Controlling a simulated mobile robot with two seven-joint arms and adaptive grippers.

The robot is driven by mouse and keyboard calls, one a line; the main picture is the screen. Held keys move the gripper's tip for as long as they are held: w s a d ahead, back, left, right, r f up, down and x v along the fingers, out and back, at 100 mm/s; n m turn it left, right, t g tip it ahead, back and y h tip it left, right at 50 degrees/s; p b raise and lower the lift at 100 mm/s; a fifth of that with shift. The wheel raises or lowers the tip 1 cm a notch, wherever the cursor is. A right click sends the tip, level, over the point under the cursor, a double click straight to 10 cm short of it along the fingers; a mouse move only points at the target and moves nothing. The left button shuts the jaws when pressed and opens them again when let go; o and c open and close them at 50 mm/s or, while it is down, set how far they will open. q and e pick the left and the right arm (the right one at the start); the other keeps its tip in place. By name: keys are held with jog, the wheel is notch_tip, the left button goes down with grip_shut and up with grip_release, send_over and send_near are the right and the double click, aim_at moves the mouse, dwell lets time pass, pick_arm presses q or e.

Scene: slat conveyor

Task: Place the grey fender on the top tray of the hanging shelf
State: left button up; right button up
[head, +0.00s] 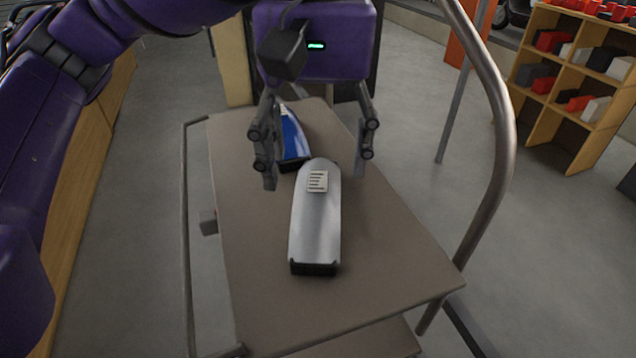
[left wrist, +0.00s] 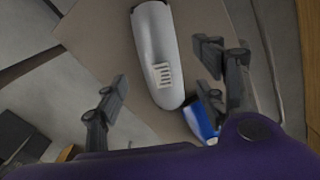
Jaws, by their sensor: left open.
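The grey fender (head: 318,232) is a long rounded silver piece with a white label and a dark end. It lies on a brown-grey board (head: 390,225). In the left wrist view the fender (left wrist: 155,45) lies ahead of the fingers, its labelled end towards them. My left gripper (head: 314,175) is open and empty, its fingers spread to either side above the fender's far end. It also shows in the left wrist view (left wrist: 168,92). The top tray of the hanging shelf cannot be made out for certain. My right gripper is not in view.
A blue fender (head: 294,138) lies behind the grey one, close to its far end; it also shows in the left wrist view (left wrist: 201,121). Curved metal tubing (head: 500,130) rises at the right. A wooden cubby shelf (head: 555,110) with several boxes stands back right.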

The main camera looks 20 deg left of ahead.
aim_at(317, 195)
pick_arm(q)
jog(key=shift+r, duration=2.35)
